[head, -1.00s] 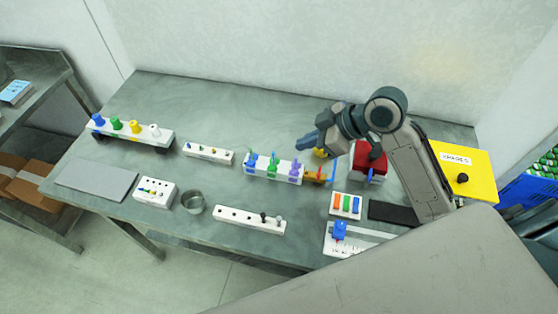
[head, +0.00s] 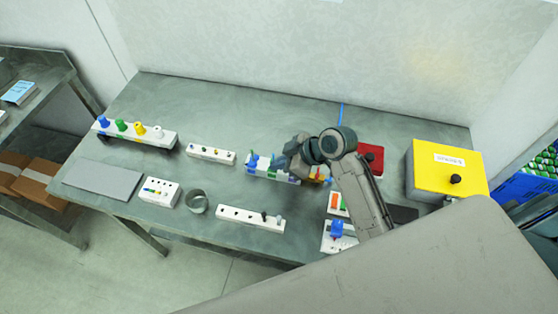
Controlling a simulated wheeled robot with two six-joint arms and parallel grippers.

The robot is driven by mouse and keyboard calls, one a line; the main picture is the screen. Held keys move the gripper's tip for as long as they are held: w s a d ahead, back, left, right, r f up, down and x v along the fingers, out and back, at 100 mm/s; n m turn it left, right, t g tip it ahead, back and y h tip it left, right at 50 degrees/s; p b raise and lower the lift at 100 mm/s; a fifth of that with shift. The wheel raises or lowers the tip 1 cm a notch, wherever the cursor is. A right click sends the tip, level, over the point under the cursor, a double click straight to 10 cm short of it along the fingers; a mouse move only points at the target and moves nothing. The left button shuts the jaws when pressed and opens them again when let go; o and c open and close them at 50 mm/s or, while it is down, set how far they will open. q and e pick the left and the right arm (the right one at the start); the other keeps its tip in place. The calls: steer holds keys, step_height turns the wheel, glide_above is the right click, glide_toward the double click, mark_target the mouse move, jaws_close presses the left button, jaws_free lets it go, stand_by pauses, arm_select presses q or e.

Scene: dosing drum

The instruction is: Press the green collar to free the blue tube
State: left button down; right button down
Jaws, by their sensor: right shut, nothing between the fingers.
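A white block (head: 262,174) in the middle of the table carries coloured fittings in a row. A blue fitting (head: 252,161) stands at its left end. The green collar (head: 270,165) is beside it, partly hidden by my right gripper. The purple fitting at the right is mostly covered by the gripper. My right gripper (head: 287,163) is shut and empty, low over the block; its fingertips are hard to make out, and I cannot tell whether it touches the collar. A thin blue strand (head: 341,112) shows behind my right arm; I cannot tell whether it is the blue tube. My left gripper is out of view.
A red box (head: 370,156) and a yellow box (head: 430,165) with a black knob stand to the right. White racks (head: 210,154) (head: 235,216), a grey cup (head: 197,201) and a grey mat (head: 100,179) lie to the left.

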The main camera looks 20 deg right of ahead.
steer(key=shift+f, duration=0.2)
steer(key=shift+f, duration=0.1)
